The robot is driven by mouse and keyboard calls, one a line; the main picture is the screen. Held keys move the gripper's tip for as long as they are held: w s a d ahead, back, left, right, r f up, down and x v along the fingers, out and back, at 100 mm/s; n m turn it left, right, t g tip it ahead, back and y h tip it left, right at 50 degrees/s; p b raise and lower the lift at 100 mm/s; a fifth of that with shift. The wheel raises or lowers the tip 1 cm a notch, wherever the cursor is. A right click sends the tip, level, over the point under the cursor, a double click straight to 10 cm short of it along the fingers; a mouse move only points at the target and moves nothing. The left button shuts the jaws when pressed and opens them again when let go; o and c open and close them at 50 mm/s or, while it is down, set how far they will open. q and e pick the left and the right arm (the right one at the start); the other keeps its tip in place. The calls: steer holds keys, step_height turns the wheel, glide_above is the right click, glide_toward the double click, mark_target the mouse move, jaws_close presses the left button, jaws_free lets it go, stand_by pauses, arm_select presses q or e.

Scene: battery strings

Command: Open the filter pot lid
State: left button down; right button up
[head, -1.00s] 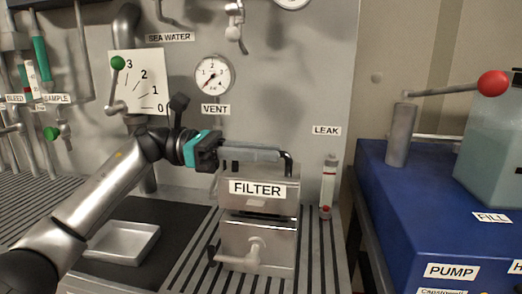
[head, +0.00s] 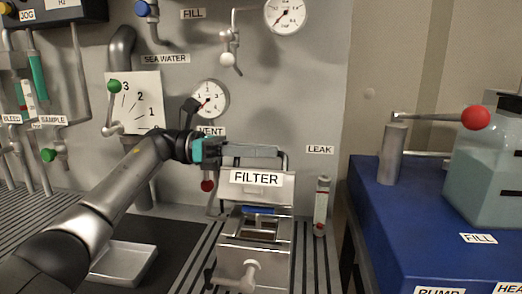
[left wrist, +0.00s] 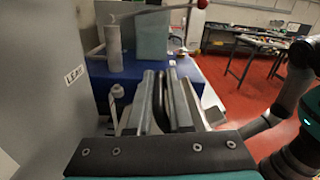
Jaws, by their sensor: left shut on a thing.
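The filter pot (head: 240,259) is a grey metal box on the slatted bench. Its lid, labelled FILTER (head: 256,179), is raised and tilted up at the back. The gap below it shows the pot's inside, with something blue and a pale frame. My left gripper (head: 258,151) is shut on the lid's dark handle (head: 285,160) at the lid's top. In the left wrist view the handle (left wrist: 162,100) runs between the two grey fingers. The fingers hide much of the handle in the head view. My right gripper is not in view.
A LEAK tube (head: 321,206) stands just right of the pot. A blue pump unit (head: 378,205) with a red-knobbed lever (head: 440,118) is farther right. A shallow tray (head: 124,263) lies at left. Gauges and valves line the wall behind.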

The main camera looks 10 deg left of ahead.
arm_select(q)
steer(key=shift+w+f, duration=0.1)
steer(key=shift+f, duration=0.2)
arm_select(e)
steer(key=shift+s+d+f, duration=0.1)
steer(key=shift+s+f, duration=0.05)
arm_select(q)
steer(key=c, duration=0.9)
jaws_free()
steer(key=shift+r, duration=0.2)
